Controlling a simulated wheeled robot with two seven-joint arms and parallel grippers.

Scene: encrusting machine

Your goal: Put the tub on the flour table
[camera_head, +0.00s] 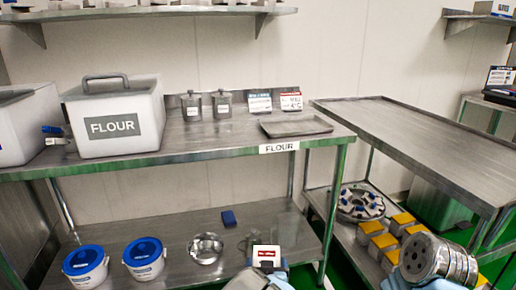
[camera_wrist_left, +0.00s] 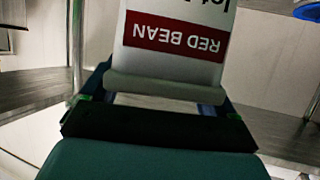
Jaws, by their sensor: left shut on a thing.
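The tub (camera_head: 266,256) is small and white with a red label; it shows at the bottom centre of the head view. It fills the top middle of the left wrist view (camera_wrist_left: 175,62), where its label reads RED BEAN upside down. My left gripper (camera_wrist_left: 165,92) is shut on the tub. In the head view the gripper is mostly hidden at the bottom edge. The flour table (camera_head: 215,140) is a steel table with a FLOUR sign on its front edge. The tub shows below the tabletop edge, in front of the lower shelf. No right gripper fingers show.
On the tabletop stand a white FLOUR bin (camera_head: 110,128), two grey canisters (camera_head: 207,105) and a dark tray (camera_head: 295,125). Bare tabletop lies between bin and tray. Blue-lidded buckets (camera_head: 144,258) and a steel bowl (camera_head: 205,248) are below. A ribbed metal cylinder (camera_head: 438,260) is bottom right.

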